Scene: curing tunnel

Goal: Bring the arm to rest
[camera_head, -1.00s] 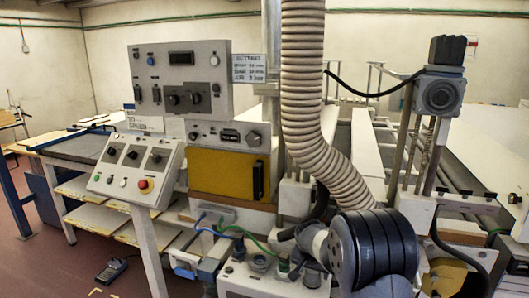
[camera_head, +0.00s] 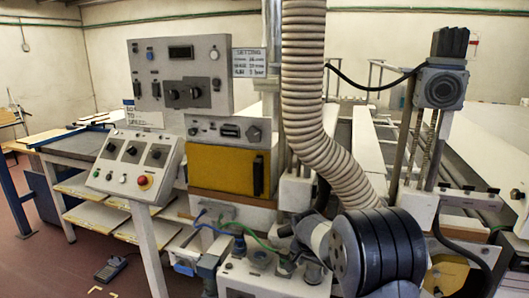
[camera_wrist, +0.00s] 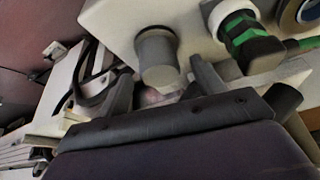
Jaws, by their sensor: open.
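My gripper (camera_wrist: 162,88) is open in the wrist view, its two dark fingers apart with nothing held between them. A grey round cap (camera_wrist: 157,55) on a white box shows just beyond the fingertips. I cannot tell whether they touch it. In the head view my arm, with a black ribbed joint, fills the lower right of centre. It is bent low over the white box (camera_head: 238,275) with hose fittings. My gripper cannot be made out clearly there.
A green-banded hose fitting (camera_wrist: 245,38) is close to the right finger. Blue and green hoses run to the box. A yellow-doored oven (camera_head: 220,170), a sloped control panel (camera_head: 132,165) and a thick ribbed duct (camera_head: 310,100) stand close around. Open floor (camera_head: 60,270) lies at left.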

